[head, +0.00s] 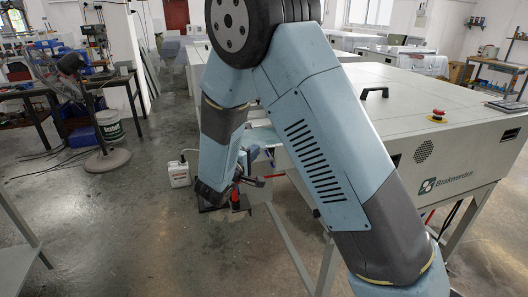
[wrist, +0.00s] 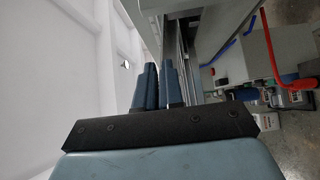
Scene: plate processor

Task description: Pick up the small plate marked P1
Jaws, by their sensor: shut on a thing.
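My gripper (wrist: 160,68) shows in the wrist view with its two blue-grey fingers close together, shut on a thin piece seen nearly edge-on between them. I take this piece to be the small plate, but no P1 mark can be read. In the head view, my arm crosses the middle of the picture and bends down beside the machine. The plate cannot be made out there, and the fingers are too small and covered to judge.
A large pale machine (head: 420,110) with a red stop button (head: 437,115) and a black handle fills the right. A white canister (head: 179,174) stands on the floor left of my arm. A fan (head: 106,158) and workbenches stand at left.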

